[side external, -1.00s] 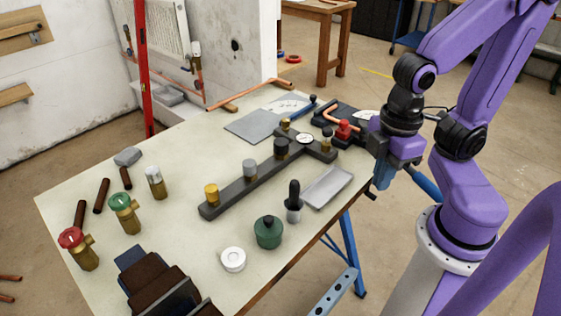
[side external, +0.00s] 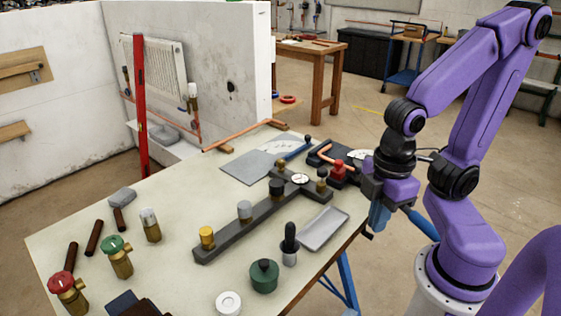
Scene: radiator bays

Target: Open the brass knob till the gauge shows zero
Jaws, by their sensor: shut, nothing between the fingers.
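A dark grey manifold bar (side external: 226,244) lies diagonally across the table. A brass knob (side external: 207,238) stands on its near left end, with a grey knob (side external: 245,211) and a black knob (side external: 277,187) farther along. A round white-faced gauge (side external: 300,179) sits near the far end, between two small brass-coloured fittings; its needle is too small to read. My gripper (side external: 372,228) is shut and empty, pointing down at the table's right edge. It is well to the right of the bar, apart from the brass knob and touching nothing that I can see.
A grey tray (side external: 323,229), a black-handled tool (side external: 290,243) and a green pot (side external: 264,276) stand right of the bar. A red valve (side external: 338,171) is near my gripper. Red-topped (side external: 67,291) and green-topped (side external: 119,256) brass valves stand at left.

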